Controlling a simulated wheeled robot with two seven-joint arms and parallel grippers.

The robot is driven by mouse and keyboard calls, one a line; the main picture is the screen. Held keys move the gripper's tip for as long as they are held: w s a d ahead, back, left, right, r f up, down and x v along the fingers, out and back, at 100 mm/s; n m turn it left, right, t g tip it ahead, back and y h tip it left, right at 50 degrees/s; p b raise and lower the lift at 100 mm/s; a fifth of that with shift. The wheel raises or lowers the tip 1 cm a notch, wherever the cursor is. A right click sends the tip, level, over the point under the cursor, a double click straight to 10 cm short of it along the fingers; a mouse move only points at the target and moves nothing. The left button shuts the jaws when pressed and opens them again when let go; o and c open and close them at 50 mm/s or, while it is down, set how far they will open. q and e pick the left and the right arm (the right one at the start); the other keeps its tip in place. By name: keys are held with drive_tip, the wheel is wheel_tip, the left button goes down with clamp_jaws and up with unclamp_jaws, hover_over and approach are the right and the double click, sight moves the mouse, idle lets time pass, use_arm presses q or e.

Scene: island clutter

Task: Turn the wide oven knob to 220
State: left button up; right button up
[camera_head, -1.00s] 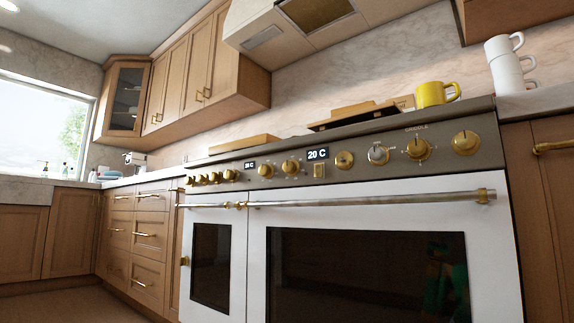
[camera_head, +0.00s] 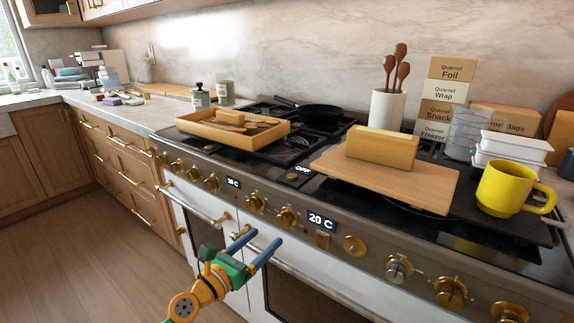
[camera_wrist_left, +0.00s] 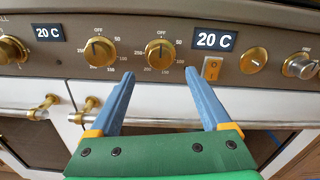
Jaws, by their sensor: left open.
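Two brass dial knobs marked OFF and in degrees sit between two 20 C displays. The right dial knob (camera_head: 287,217), beside the wide oven's display (camera_head: 321,220), also shows in the left wrist view (camera_wrist_left: 160,53); its mark points up near OFF. The left dial knob (camera_head: 255,203) is in the left wrist view too (camera_wrist_left: 100,51), its mark also near the top. My left gripper (camera_head: 264,236) is open and empty, its blue fingers pointing at the panel. In the wrist view its fingertips (camera_wrist_left: 159,74) straddle the right dial knob's column from below, apart from it. My right gripper is not in view.
The oven handle (camera_head: 205,211) runs below the panel. A square brass switch (camera_head: 322,240) and more knobs (camera_head: 398,268) lie to the right. On the cooktop stand a wooden tray (camera_head: 187,122), a cutting board (camera_head: 330,165), a black pan (camera_head: 320,114) and a yellow mug (camera_head: 503,190).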

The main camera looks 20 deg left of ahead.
sight(282, 222)
use_arm(q)
drive_tip(key=b+x, duration=0.2)
drive_tip(key=x, duration=0.4)
drive_tip(key=shift+f+b, duration=0.1)
drive_tip(key=shift+b, duration=0.3)
drive_tip(key=shift+w+d, duration=0.1)
drive_tip(key=shift+w, duration=0.35)
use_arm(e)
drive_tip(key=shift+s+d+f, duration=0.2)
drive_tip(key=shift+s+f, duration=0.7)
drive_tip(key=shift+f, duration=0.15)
use_arm(q)
clamp_jaws()
